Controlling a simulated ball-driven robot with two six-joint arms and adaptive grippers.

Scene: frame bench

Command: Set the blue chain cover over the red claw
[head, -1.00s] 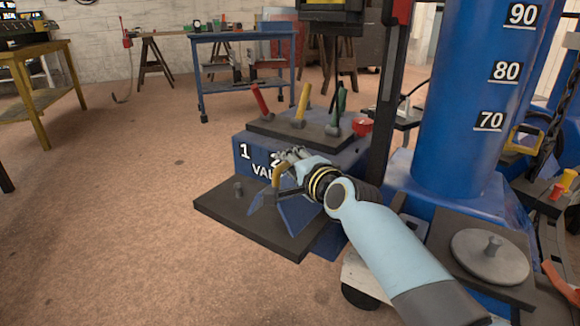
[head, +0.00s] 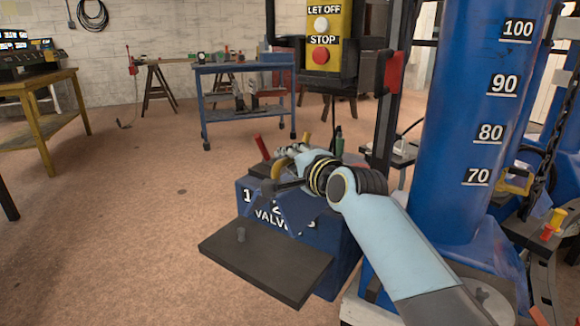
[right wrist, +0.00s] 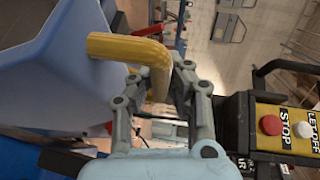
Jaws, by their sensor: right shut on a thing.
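My right gripper (head: 284,163) is shut on the yellow handle (right wrist: 154,50) of the blue chain cover (head: 282,212). It holds the cover in the air in front of the valve box, above the dark tray. In the right wrist view the cover's blue body (right wrist: 50,75) fills the left side, and the gripper fingers (right wrist: 160,90) close round the handle. An orange-red piece (head: 537,315) shows at the lower right edge of the head view; I cannot tell whether it is the red claw. My left gripper is not in view.
The dark tray (head: 280,265) with a small peg is bare. The blue valve box (head: 325,240) with levers stands behind it. A tall blue numbered column (head: 455,130) and a hanging chain (head: 555,125) are at right. A STOP control box (head: 322,38) hangs above.

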